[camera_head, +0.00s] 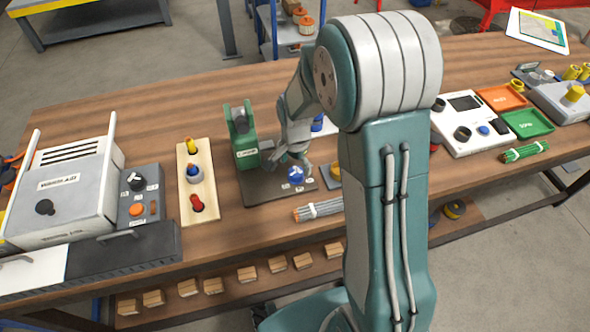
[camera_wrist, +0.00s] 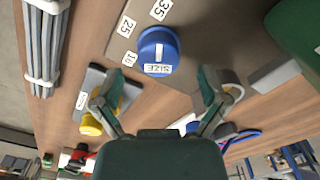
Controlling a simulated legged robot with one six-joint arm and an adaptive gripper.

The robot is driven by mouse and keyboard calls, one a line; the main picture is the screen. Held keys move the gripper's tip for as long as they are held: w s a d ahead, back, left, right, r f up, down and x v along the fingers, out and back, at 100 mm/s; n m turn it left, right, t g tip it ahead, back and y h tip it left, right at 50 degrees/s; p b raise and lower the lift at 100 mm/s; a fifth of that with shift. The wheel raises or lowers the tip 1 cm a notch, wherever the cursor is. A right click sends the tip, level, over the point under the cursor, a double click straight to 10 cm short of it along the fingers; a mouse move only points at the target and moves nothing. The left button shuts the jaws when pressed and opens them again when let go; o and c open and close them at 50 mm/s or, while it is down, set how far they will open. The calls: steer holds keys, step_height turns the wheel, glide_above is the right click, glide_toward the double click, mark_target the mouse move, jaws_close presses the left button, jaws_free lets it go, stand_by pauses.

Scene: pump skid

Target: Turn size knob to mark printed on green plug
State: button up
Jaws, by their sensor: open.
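The blue size knob (camera_wrist: 158,46) is on a dark base plate, with a white line across its top running up and down in the wrist view and a SIZE label at its lower edge. Printed marks beside it read 25, 35 and a smaller one, perhaps 16. It also shows in the head view (camera_head: 295,174). My gripper (camera_wrist: 160,95) is open and empty, its fingers spread below the knob in the wrist view, apart from it. In the head view my gripper (camera_head: 290,162) is close above the knob. I cannot make out a green plug.
A green press (camera_head: 240,135) stands on the base plate (camera_head: 262,190) behind the knob. A grey cable bundle (camera_head: 320,209) lies in front. A wooden board (camera_head: 183,165) with yellow, blue and red plugs is left. A green-ended bundle (camera_head: 525,151) and green tray (camera_head: 528,123) are right.

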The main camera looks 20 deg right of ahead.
mark_target(295, 171)
step_height(295, 171, up, 9)
stand_by(0.3)
steer(key=shift+r, duration=0.15)
steer(key=s+r+n+t, duration=0.2)
steer(key=s+r+n, duration=0.3)
steer(key=s, duration=0.5)
steer(key=s+r+n+t, duration=0.3)
steer(key=s+r+n, duration=0.2)
steer(key=s+r, duration=0.4)
steer(key=shift+s+r+n+t, duration=0.2)
steer(key=shift+s+n+t, duration=0.1)
steer(key=shift+s, duration=0.7)
